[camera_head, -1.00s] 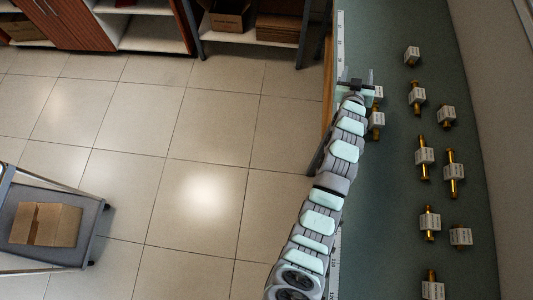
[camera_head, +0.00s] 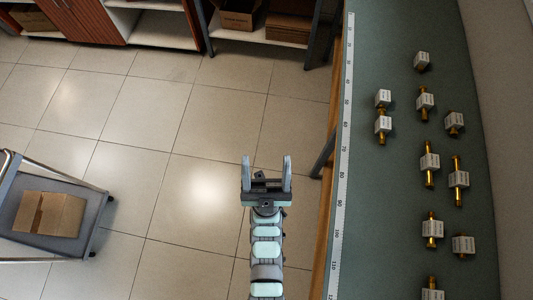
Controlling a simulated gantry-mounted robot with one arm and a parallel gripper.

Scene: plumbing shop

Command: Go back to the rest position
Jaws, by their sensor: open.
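My gripper (camera_head: 267,172) is open and empty. Its two fingers point up in the picture, apart from each other, with bare tiled floor showing between and beyond them. It is left of the green bench (camera_head: 385,220) and clear of its edge. Several brass fittings with white labelled blocks stand or lie on the bench, such as one at the left of the group (camera_head: 382,127) and one in the middle (camera_head: 429,165). None of them touches my gripper.
A measuring strip (camera_head: 341,180) runs along the bench's left edge. A grey cart (camera_head: 88,225) with a cardboard box (camera_head: 49,214) stands at the left. Shelves with boxes (camera_head: 238,14) and a wooden cabinet (camera_head: 90,22) are at the top. The floor between is clear.

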